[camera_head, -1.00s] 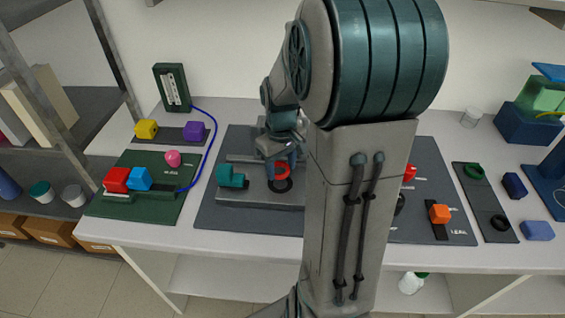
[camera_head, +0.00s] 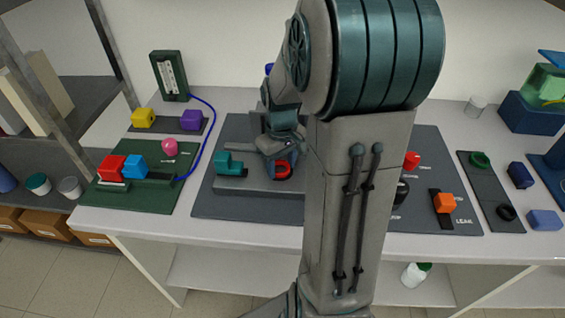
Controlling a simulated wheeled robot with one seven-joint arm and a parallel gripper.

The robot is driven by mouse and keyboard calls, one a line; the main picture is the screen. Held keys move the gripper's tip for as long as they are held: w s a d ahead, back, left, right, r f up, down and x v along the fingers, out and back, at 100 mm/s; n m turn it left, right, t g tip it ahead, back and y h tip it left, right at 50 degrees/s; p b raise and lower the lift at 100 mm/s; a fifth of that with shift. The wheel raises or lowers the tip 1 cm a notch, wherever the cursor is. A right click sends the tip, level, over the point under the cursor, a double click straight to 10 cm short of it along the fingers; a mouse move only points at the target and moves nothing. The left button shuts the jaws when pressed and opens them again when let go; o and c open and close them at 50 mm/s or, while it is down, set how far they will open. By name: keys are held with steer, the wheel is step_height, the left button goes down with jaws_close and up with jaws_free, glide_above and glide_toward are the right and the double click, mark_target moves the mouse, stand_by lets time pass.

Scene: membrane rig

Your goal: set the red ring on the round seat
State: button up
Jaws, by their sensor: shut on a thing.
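The red ring (camera_head: 283,172) is between the fingers of my gripper (camera_head: 282,163), which is shut on it. The ring is low over the grey platform (camera_head: 250,187) on the middle mat. The dark round seat is mostly hidden under the ring and gripper. I cannot tell whether the ring touches the seat.
A teal block (camera_head: 228,163) stands on the platform left of the ring. A green board (camera_head: 150,200) with red and blue blocks is further left. Right of my arm are a red knob (camera_head: 411,160), an orange block (camera_head: 445,203) and a dark strip with rings (camera_head: 490,190).

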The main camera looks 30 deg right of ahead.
steer(key=shift+f, duration=0.15)
steer(key=o, duration=1)
step_height(320, 180, up, 14)
steer(key=shift+f, duration=0.1)
stand_by(0.3)
